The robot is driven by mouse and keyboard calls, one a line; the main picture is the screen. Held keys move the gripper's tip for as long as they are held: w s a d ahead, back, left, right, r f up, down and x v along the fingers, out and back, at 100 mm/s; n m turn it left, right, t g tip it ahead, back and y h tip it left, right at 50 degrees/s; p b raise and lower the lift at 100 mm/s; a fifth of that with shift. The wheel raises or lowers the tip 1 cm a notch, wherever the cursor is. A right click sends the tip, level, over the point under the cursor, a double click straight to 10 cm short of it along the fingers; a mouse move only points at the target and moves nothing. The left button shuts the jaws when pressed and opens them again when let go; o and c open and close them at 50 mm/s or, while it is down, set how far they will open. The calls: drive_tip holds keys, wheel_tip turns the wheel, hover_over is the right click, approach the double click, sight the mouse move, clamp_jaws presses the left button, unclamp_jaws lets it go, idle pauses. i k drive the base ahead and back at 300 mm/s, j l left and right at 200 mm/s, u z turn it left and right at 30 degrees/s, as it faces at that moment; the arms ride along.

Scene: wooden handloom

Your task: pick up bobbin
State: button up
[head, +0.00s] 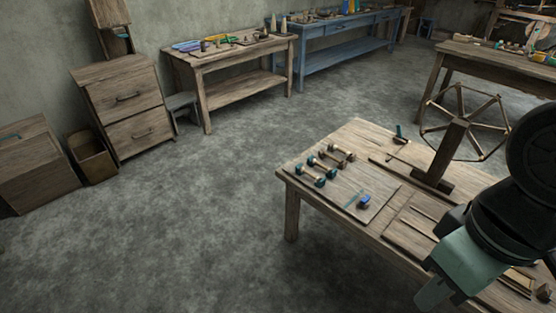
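Several bobbins lie in a row on a board at the left part of the near wooden table in the head view. Two have dark teal ends: the nearer bobbin (310,177) and the middle bobbin (322,166). The farther bobbin (342,154) has brown ends. A small blue piece (364,202), perhaps wound thread, lies apart on the same board. My gripper (433,296) seems to be the pale tip below my arm at lower right, over the table's front edge. It is well right of and nearer than the bobbins. Its fingers cannot be made out.
The near table (292,172) also bears a wooden winding wheel (462,125) standing tall at its right, and flat boards and sticks. A dark teal piece (401,135) lies at the back. Other benches and a drawer cabinet (122,100) stand behind. The left floor is clear.

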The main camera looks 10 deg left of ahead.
sight(324, 153)
drive_tip(key=u, duration=0.3)
drive_tip(key=i+j+z, duration=0.1)
drive_tip(key=i+j, duration=0.35)
drive_tip(key=i, duration=0.25)
drive_tip(key=i+j, duration=0.45)
drive_tip(key=i, duration=0.2)
drive_tip(key=i+j+z, duration=0.15)
drive_tip(key=i+j, duration=0.35)
drive_tip(key=i, duration=0.2)
